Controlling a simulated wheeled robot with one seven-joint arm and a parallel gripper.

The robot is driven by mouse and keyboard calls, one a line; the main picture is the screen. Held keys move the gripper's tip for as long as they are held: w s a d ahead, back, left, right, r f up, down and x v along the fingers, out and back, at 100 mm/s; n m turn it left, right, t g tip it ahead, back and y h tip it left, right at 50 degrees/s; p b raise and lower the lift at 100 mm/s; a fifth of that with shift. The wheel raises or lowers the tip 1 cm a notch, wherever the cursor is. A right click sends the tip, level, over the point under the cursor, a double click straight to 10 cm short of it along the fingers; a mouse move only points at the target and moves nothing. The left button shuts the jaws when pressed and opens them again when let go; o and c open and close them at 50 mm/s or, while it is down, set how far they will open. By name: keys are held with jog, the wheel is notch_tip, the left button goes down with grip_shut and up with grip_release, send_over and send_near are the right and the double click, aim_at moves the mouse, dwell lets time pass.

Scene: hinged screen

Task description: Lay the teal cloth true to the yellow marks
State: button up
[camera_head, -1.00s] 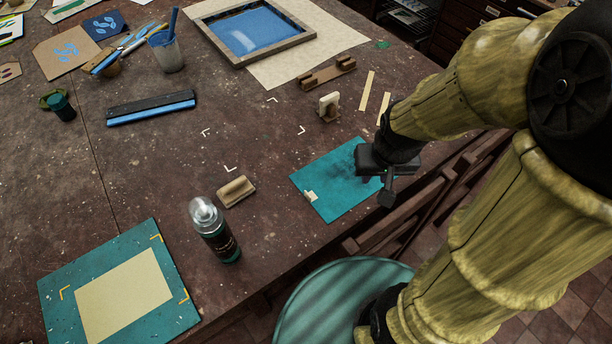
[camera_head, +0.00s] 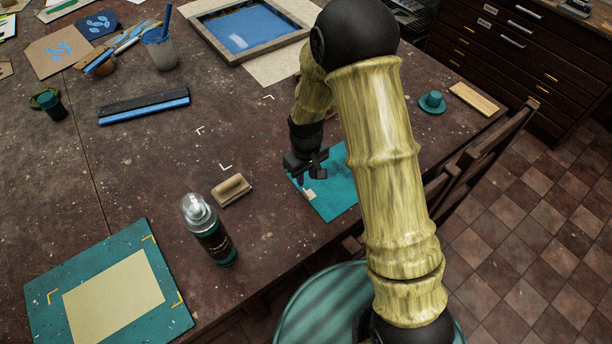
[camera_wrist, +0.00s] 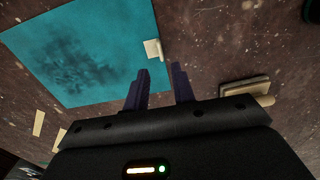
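The teal cloth (camera_head: 342,198) lies flat near the table's right edge, partly hidden by my arm. A dark smudge shows on it in the wrist view (camera_wrist: 100,35). A small cream tab (camera_head: 309,194) sits at its edge, also in the wrist view (camera_wrist: 153,49). My gripper (camera_head: 314,178) is over the cloth's left part near the tab. In the wrist view my gripper (camera_wrist: 161,78) is open, with nothing between its fingers. Yellow corner marks (camera_head: 150,239) are on a speckled teal board (camera_head: 62,265) at lower left, around a cream sheet (camera_head: 114,293).
A spray can (camera_head: 210,232) and a wooden-handled block (camera_head: 231,190) stand between board and cloth. White corner marks (camera_head: 226,167) are on the bare table. A squeegee (camera_head: 145,106) and framed screen (camera_head: 250,28) lie farther back. A chair (camera_head: 490,150) stands at the right edge.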

aim_at(306, 192)
dwell(0.3)
notch_tip(306, 192, down, 8)
jog(key=b, duration=0.6)
jog(key=shift+f, duration=0.15)
jog(key=shift+c, duration=0.3)
jog(key=shift+r, duration=0.2)
grip_shut()
